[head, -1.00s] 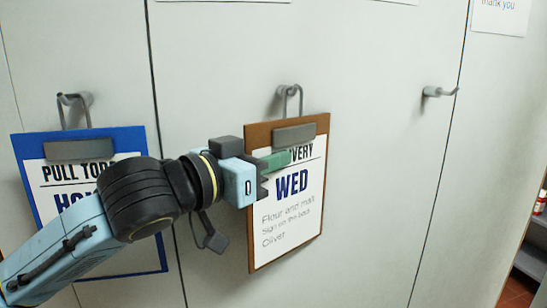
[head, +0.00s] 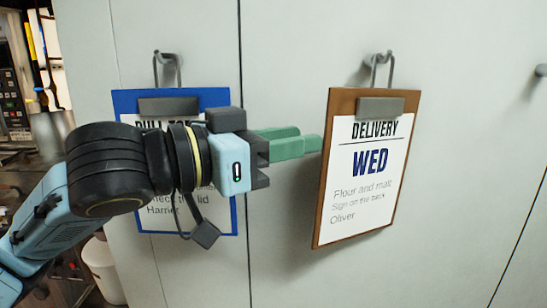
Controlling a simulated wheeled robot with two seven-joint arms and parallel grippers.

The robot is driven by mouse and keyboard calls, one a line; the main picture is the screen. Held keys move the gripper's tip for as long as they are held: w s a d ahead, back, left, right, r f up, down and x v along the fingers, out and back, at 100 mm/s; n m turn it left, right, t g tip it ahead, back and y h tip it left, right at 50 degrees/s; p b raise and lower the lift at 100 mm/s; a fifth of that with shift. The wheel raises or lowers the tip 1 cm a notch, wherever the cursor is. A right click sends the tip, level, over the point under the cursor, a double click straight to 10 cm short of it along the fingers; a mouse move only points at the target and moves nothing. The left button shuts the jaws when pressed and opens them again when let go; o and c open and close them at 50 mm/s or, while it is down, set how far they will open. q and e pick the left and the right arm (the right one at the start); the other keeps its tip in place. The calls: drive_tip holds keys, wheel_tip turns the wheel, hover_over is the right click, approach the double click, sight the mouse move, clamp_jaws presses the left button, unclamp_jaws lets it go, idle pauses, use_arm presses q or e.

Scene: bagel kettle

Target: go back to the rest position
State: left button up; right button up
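My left arm comes in from the left, and my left gripper (head: 300,144) points right with its green fingers. The fingertips end just left of the brown clipboard (head: 325,185), with a narrow gap in the picture. The fingers overlap from this side, so their opening is unclear; nothing shows held in them. The brown clipboard hangs from a wall hook (head: 380,62) and reads "DELIVERY WED". The arm and gripper cover much of the blue clipboard (head: 125,102), which hangs from another hook (head: 167,60). My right gripper is out of view.
The pale panelled wall (head: 455,150) is bare right of the brown clipboard, with a hook (head: 541,70) at the right edge. A white bin (head: 104,272) stands at the lower left, near shelves and equipment at the left edge.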

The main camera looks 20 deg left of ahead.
use_arm(q)
drive_tip(key=w+a+f+n+g+y+b, duration=0.15)
drive_tip(key=f+y, duration=0.25)
drive_tip(key=f, duration=1.3)
drive_tip(key=s+a+f+n+g+y+b, duration=0.1)
drive_tip(key=a+f+n+y+b, duration=0.2)
drive_tip(key=f, duration=1.3)
drive_tip(key=s+a+f+n+g+y, duration=0.1)
drive_tip(key=s+a+f+g+y, duration=0.2)
drive_tip(key=s+f, duration=0.7)
drive_tip(key=s+a+f+n+g+y, duration=0.1)
drive_tip(key=s+a+f+g+y, duration=0.3)
drive_tip(key=s+f, duration=0.6)
wheel_tip(320, 180, down, 28)
drive_tip(key=s+g+h+b, duration=0.1)
drive_tip(key=g+h+b, duration=0.1)
drive_tip(key=s+a+f+b, duration=0.1)
drive_tip(key=s+a+f, duration=0.1)
drive_tip(key=s+f, duration=1.3)
drive_tip(key=shift+s+a+f+g, duration=0.15)
drive_tip(key=shift+s+f+g, duration=0.1)
drive_tip(key=shift+s+g, duration=0.25)
